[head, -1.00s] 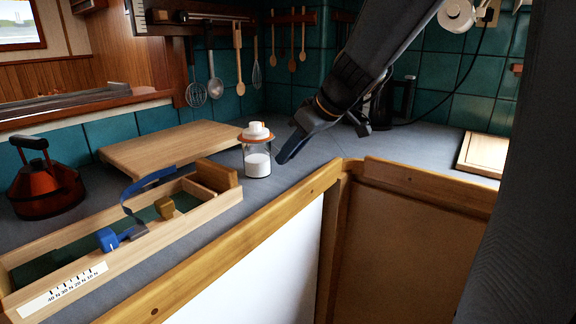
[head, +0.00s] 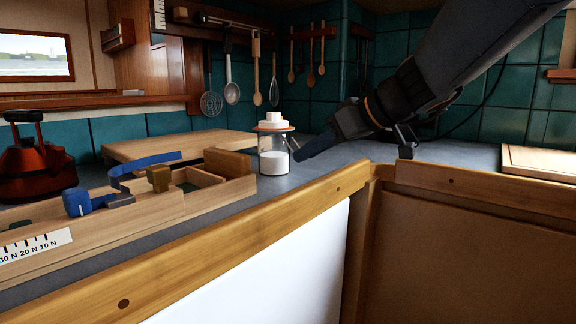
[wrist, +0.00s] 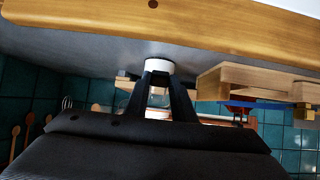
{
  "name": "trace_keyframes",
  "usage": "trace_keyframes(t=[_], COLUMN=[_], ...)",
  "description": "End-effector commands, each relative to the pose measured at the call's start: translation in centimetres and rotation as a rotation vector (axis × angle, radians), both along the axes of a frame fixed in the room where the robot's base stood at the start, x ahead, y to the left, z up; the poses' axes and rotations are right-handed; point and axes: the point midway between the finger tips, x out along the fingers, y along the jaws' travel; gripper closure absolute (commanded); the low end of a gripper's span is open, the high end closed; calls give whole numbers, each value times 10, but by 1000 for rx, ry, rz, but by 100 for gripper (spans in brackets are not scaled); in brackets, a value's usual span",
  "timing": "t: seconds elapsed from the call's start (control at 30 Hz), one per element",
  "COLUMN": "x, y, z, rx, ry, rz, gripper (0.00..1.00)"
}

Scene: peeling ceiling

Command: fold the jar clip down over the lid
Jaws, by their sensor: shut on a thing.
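The glass jar (head: 273,163) stands upright on the grey counter, with white contents in its lower part. Its lid (head: 273,124) has an orange rim and a white top and sits on the jar's mouth. My gripper (head: 298,156) reaches in from the right, with its tips close beside the jar's right side at upper-body height. In the wrist view its two dark fingers (wrist: 157,76) converge in front of the jar's white contents (wrist: 158,66). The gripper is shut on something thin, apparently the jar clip. The clip itself is too small and covered to make out clearly.
A wooden force gauge frame (head: 150,205) with a blue strap lies left of the jar. A cutting board (head: 180,146) lies behind it. Wooden counter edging (head: 230,240) runs in front. Utensils hang on the tiled wall.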

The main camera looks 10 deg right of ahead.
Motion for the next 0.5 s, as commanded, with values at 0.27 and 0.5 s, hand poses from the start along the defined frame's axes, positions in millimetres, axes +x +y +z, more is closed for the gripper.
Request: trace_keyframes(t=[0.27,0.5], x=[3,5], y=[1,2], z=[-11,-17], rx=[61,119], ry=[-84,-167], rz=[-1,-1], gripper=[99,99])
